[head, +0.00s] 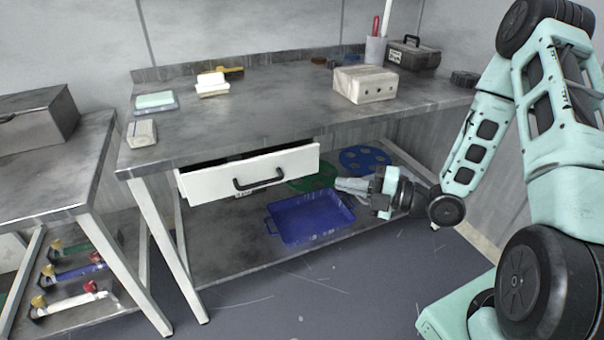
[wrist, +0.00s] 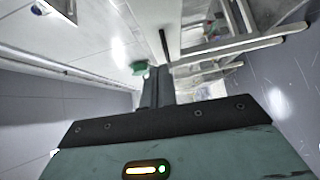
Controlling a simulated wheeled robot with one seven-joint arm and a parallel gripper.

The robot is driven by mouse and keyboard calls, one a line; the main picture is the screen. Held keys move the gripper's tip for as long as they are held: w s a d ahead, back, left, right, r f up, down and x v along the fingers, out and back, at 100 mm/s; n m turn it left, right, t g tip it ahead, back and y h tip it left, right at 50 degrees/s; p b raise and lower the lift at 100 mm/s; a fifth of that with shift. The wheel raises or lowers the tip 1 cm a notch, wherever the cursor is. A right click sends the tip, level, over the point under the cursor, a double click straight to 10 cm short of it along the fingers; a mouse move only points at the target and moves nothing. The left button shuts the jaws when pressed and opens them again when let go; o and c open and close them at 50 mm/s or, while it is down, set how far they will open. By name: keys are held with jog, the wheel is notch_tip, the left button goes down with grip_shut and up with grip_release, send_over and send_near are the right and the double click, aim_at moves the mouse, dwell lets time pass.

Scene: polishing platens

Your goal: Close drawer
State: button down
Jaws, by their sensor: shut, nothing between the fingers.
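The white drawer (head: 255,172) under the workbench stands partly open, pulled out towards the front. It has a black bar handle (head: 258,179) on its front. My gripper (head: 342,184) is to the right of the drawer front in the head view, apart from the handle in the picture, with its fingers together and empty. In the wrist view the shut fingers (wrist: 158,88) point away from the camera. I cannot clearly make out the drawer in the wrist view.
The workbench (head: 220,122) carries a white box (head: 365,84), a toolbox (head: 413,53) and several small items. A blue tray (head: 310,218) and green and blue discs (head: 365,159) lie on the lower shelf. A second bench (head: 75,155) stands left. Floor in front is clear.

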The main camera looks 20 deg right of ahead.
aim_at(303, 157)
jog(key=shift+w+d+r+b+x, duration=0.1)
jog(key=shift+w+d+x, duration=0.25)
jog(key=shift+x, duration=1.7)
jog(key=shift+w+d+r+b+x, duration=0.15)
jog(key=shift+w+d+x, duration=0.2)
jog(key=shift+x, duration=1.7)
jog(key=shift+w+d+r+b+x, duration=0.1)
jog(key=shift+w+d+x, duration=0.25)
jog(key=shift+x, duration=1.7)
jog(key=shift+w, duration=0.1)
jog(key=w+b, duration=0.1)
jog(key=w, duration=0.2)
jog(key=shift+w+f, duration=0.1)
jog(key=shift+w, duration=0.3)
jog(key=shift+w+d+r, duration=0.1)
jog(key=shift+w+r, duration=0.15)
jog(key=shift+w, duration=0.05)
